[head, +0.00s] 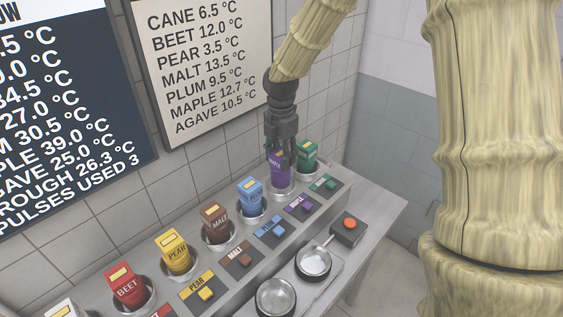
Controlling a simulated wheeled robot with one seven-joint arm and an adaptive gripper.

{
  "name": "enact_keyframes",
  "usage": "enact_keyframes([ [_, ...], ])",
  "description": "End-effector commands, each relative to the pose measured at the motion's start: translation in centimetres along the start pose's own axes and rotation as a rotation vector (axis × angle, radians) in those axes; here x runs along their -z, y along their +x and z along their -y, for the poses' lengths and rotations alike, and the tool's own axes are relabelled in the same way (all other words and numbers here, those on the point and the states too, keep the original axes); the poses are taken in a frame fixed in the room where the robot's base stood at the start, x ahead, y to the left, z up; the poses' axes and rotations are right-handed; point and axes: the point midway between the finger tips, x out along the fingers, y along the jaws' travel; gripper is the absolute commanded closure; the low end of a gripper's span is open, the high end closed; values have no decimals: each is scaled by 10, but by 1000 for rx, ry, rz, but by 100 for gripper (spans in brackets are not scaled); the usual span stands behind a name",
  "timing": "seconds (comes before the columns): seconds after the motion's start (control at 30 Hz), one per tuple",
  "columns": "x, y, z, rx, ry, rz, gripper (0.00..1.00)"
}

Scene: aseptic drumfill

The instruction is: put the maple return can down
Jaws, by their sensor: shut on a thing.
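The maple return can (280,174) is purple with pale lettering. My gripper (281,155) is shut on its upper part from above, and its fingers hide much of the top. The can is upright, with its lower end at the round metal holder (284,194) in the back row. I cannot tell whether its base rests on the holder's bottom. The purple MAPLE label and button (298,205) sit just in front of that holder.
A green can (307,157) stands close on the right, a blue can (251,197) on the left. Brown (215,222), yellow (175,250) and red (126,286) cans continue the row. Two round pans (313,262) and a red-button box (348,229) are in front. A tiled wall stands behind.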

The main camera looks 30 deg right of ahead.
Motion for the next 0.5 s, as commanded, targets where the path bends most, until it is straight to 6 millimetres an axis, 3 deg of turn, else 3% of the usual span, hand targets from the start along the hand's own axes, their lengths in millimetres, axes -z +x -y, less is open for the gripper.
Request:
enact_keyframes([
  [0.5, 0, 34, 0, 0, -1, 0, 100],
])
